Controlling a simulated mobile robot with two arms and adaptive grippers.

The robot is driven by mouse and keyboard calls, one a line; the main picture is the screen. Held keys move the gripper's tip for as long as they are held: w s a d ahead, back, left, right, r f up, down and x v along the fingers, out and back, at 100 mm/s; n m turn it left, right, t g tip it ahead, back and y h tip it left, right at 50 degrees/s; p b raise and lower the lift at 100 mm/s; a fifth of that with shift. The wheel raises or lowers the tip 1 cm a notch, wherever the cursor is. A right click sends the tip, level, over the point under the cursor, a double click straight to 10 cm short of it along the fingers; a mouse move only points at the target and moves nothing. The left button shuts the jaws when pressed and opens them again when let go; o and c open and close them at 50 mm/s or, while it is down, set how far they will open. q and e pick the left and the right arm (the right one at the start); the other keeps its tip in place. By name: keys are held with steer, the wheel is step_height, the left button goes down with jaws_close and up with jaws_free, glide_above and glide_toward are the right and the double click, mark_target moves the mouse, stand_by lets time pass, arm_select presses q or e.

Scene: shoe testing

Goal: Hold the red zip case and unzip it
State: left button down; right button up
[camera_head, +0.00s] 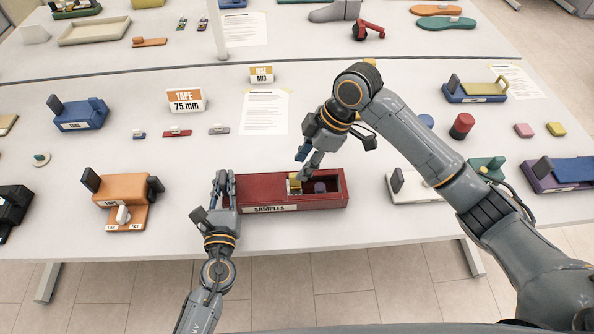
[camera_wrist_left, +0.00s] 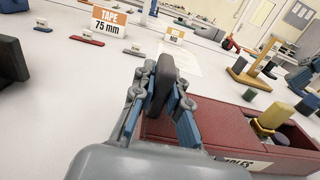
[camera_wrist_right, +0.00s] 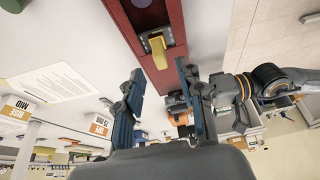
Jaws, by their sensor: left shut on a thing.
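The red case (camera_head: 335,200), labelled SAMPLES, lies lengthwise near the table's front edge. Its top is covered on the left and open at the right, where a dark round-topped thing (camera_head: 320,187) shows inside. A yellow pull (camera_head: 294,184) sits at the edge of the opening. It also shows in the right wrist view (camera_wrist_right: 158,50). My left gripper (camera_head: 222,182) is at the case's left end. In the left wrist view it is shut on a dark upright tab (camera_wrist_left: 164,80). My right gripper (camera_wrist_right: 163,92) is open, with the pull beyond its fingertips and no contact visible.
An orange fixture (camera_head: 122,188) stands left of the case, and a white one (camera_head: 415,187) stands to its right. A TAPE 75 mm sign (camera_head: 186,100), small clips (camera_head: 177,133) and a paper sheet (camera_head: 264,112) lie behind. The table is clear just behind the case's left half.

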steer(key=v, duration=0.6)
steer(key=shift+r, duration=0.25)
steer(key=shift+d, duration=0.1)
arm_select(q)
steer(key=c, duration=1.3)
jaws_free()
